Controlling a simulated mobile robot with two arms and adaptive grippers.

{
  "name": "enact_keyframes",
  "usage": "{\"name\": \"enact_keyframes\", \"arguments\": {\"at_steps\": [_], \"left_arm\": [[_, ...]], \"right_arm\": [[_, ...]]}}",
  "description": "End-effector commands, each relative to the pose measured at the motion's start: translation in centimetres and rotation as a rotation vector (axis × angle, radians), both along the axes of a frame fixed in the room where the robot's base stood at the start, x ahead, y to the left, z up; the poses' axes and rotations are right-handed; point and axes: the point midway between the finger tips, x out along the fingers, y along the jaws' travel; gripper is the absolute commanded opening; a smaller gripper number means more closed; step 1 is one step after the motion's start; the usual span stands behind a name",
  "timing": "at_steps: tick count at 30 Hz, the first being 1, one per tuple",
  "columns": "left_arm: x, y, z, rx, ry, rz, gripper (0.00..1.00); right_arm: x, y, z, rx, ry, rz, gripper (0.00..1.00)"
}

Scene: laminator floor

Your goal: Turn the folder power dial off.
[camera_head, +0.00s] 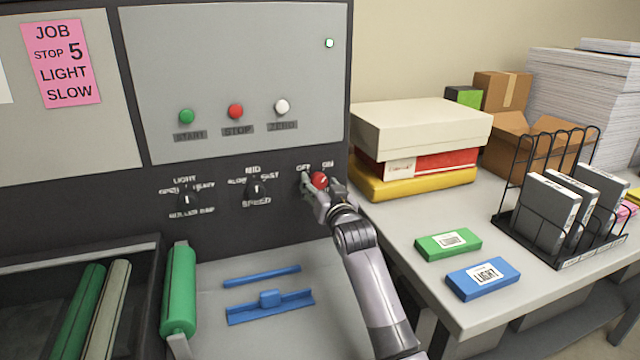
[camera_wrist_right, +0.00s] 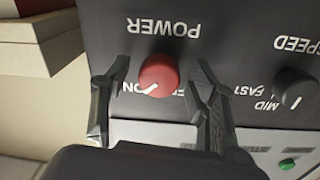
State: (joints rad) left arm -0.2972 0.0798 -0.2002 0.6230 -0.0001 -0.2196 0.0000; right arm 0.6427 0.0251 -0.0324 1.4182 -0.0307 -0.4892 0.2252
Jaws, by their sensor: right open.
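The red power dial (camera_head: 319,180) sits on the dark lower strip of the machine panel, with OFF and ON marks above it. In the right wrist view the dial (camera_wrist_right: 158,75) shows a white pointer line towards the ON mark, with POWER lettering on its other side. My right gripper (camera_head: 322,187) is at the dial. Its fingers (camera_wrist_right: 160,95) are open, one on each side of the dial, with visible gaps in the wrist view. I cannot tell how deep the fingertips reach along the dial. My left gripper is not in view.
The speed dial (camera_head: 257,189) and roller gap dial (camera_head: 188,200) are to the left on the same strip. Start (camera_head: 186,116), stop (camera_head: 236,111) and zero (camera_head: 282,106) buttons are above; a small green lamp (camera_head: 329,43) is lit. A table (camera_head: 400,225) with boxes stands right.

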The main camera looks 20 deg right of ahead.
Motion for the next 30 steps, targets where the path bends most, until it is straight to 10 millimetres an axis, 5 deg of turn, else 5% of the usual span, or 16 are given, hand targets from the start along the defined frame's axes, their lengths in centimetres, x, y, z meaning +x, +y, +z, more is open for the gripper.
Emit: {"name": "enact_keyframes", "arguments": {"at_steps": [12, 30], "left_arm": [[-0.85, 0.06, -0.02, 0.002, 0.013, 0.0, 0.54], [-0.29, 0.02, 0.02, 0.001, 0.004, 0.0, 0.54]], "right_arm": [[0.55, 0.01, -0.04, 0.0, 0.001, 0.0, 0.53], [0.52, 0.0, -0.05, 0.0, 0.001, 0.0, 0.13]]}}
